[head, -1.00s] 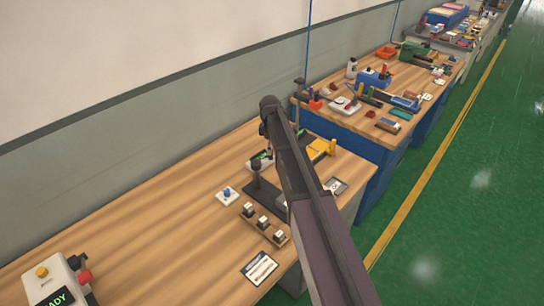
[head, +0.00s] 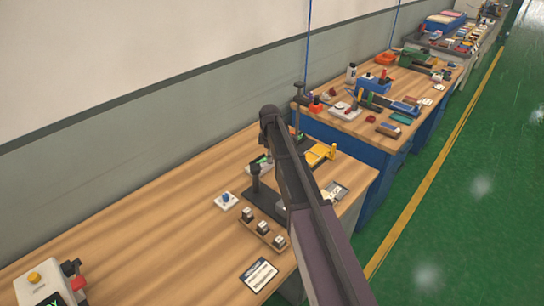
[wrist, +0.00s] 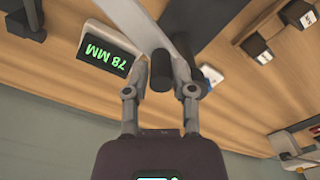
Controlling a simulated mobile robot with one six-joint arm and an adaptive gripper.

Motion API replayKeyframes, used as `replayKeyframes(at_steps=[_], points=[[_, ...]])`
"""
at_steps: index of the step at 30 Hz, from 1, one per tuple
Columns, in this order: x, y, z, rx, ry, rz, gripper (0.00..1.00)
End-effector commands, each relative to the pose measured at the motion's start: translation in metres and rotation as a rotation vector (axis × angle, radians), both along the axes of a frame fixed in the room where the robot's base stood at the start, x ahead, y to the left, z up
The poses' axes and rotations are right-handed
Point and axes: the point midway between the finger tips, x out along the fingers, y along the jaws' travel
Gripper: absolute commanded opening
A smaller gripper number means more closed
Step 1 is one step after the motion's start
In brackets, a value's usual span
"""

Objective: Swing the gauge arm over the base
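In the wrist view the gauge arm, a pale grey bar (wrist: 135,22), runs from the top to a black upright knob (wrist: 161,70). The knob stands between the fingers of my gripper (wrist: 161,74). The fingers are apart, with a gap at the knob's left; contact on the right is unclear. A display (wrist: 107,48) reading 78 MM in green lies left of the bar. The dark base (wrist: 205,22) is at upper right. In the head view the base (head: 266,205) carries a black post (head: 256,178); my own arm hides the gripper and the gauge arm's end.
A wooden block with several metal-topped pieces (head: 263,232) lies in front of the base. A white plate with a blue knob (head: 226,200) is to its left, a label card (head: 260,274) nearer. A yellow fixture (head: 320,153) stands behind. The bench's left middle is clear.

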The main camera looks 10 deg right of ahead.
Motion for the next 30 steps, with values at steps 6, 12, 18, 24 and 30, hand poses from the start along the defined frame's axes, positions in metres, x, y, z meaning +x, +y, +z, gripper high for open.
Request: replayKeyframes(at_steps=[6,12,18,24,30], points=[[0.001,-0.008,0.0,-0.001,-0.002,-0.001,0.0],[0.001,-0.005,0.0,-0.004,-0.003,-0.01,0.0],[0.0,-0.006,0.0,-0.005,-0.005,-0.028,0.0],[-0.001,-0.009,0.0,-0.004,-0.004,-0.042,0.0],[-0.002,-0.016,0.0,-0.001,-0.003,-0.063,0.0]])
